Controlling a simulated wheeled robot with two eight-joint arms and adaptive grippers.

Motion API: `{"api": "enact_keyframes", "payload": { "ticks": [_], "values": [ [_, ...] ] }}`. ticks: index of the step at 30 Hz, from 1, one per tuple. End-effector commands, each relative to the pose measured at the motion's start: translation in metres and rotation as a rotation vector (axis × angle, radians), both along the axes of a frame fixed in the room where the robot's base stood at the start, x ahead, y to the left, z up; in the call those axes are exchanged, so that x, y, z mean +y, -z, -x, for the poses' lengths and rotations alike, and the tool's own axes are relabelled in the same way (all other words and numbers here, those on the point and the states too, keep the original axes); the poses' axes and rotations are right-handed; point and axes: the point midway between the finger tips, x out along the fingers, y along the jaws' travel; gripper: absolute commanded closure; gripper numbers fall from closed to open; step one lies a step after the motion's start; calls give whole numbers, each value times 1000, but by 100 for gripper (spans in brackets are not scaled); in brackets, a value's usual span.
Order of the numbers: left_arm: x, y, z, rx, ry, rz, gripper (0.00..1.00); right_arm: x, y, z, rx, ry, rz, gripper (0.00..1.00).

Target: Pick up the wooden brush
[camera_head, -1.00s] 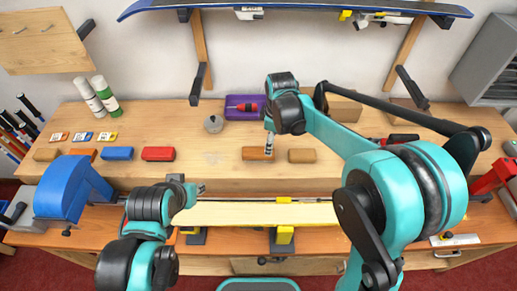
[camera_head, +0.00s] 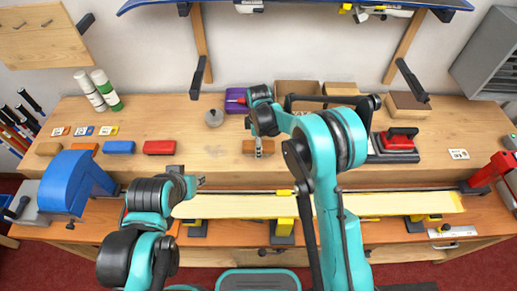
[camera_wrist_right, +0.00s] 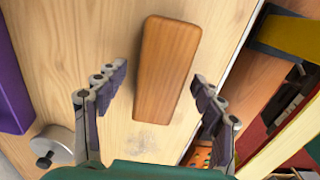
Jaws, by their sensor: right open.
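The wooden brush (camera_head: 251,147), a reddish-brown rounded block, lies on the raised bench top near its front edge. In the right wrist view the brush (camera_wrist_right: 166,68) lies lengthwise between the two fingers, with a gap on each side. My right gripper (camera_head: 258,153) is open just above the brush; its spread fingers also show in the right wrist view (camera_wrist_right: 160,78). The brush's bristles are not visible. My left gripper (camera_head: 201,181) is well left of the brush, above the lower bench; its jaws are too small to read.
A purple tray (camera_head: 236,107) and a grey round weight (camera_head: 213,118) stand behind and left of the brush. A red-handled tool (camera_head: 398,139) sits to the right. A long pale ski-like board (camera_head: 390,204) lies in front on clamps. Coloured blocks (camera_head: 159,148) line the left.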

Motion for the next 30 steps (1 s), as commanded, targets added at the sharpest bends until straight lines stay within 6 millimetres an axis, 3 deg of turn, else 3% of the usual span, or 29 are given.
{"api": "enact_keyframes", "payload": {
  "ticks": [7,13,23,30],
  "values": [
    [0,0,0,0,0,0,69,0,3,0,0,1,0,34],
    [0,0,0,0,0,0,69,0,3,0,0,1,0,86],
    [0,0,0,0,0,0,69,0,2,0,0,1,0,88],
    [0,-5,0,0,0,0,69,0,-20,0,0,1,0,88]
  ]
}}
